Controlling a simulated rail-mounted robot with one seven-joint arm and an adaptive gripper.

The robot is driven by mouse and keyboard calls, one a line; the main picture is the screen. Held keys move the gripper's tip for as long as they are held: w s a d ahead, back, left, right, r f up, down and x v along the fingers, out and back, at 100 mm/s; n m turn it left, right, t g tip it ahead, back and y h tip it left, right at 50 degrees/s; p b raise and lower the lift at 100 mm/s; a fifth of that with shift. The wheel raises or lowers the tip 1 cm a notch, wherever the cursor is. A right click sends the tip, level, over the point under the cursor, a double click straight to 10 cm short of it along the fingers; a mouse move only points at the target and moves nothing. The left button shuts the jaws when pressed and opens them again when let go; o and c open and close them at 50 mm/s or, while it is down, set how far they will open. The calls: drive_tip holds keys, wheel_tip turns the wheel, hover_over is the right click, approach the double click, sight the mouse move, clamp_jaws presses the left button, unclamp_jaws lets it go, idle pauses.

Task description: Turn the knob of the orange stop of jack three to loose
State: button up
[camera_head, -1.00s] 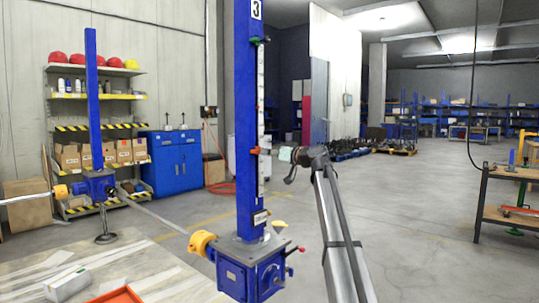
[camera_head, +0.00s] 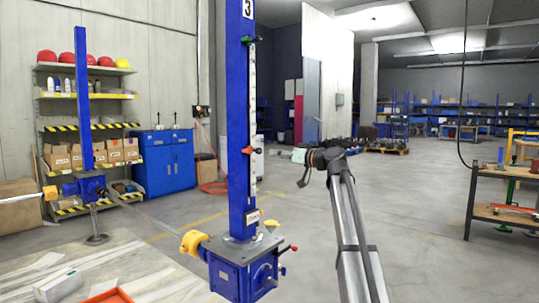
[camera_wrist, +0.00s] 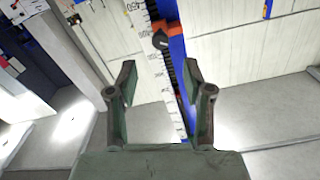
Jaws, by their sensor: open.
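Jack three is the near blue column (camera_head: 237,100) with a "3" label (camera_head: 248,9) at its top. Its orange stop (camera_head: 250,150) sits about mid-height on the scale side. In the wrist view the orange stop (camera_wrist: 175,29) is near the top centre, with a dark round knob (camera_wrist: 160,41) facing me. The knob's exact angle is hard to read. My gripper (camera_wrist: 158,88) is open and empty; its two green fingers stand apart below the knob in that picture. In the head view my gripper (camera_head: 299,156) is right of the stop, at similar height, with a visible gap.
A green stop (camera_head: 249,40) is higher on the same column. Below are the jack's blue gearbox (camera_head: 238,272) and a yellow coupling (camera_head: 193,243). A second blue jack (camera_head: 85,120) stands at left. A workbench (camera_head: 510,172) is at right; open floor lies between.

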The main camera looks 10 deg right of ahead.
drive_tip(key=shift+v, duration=1.5)
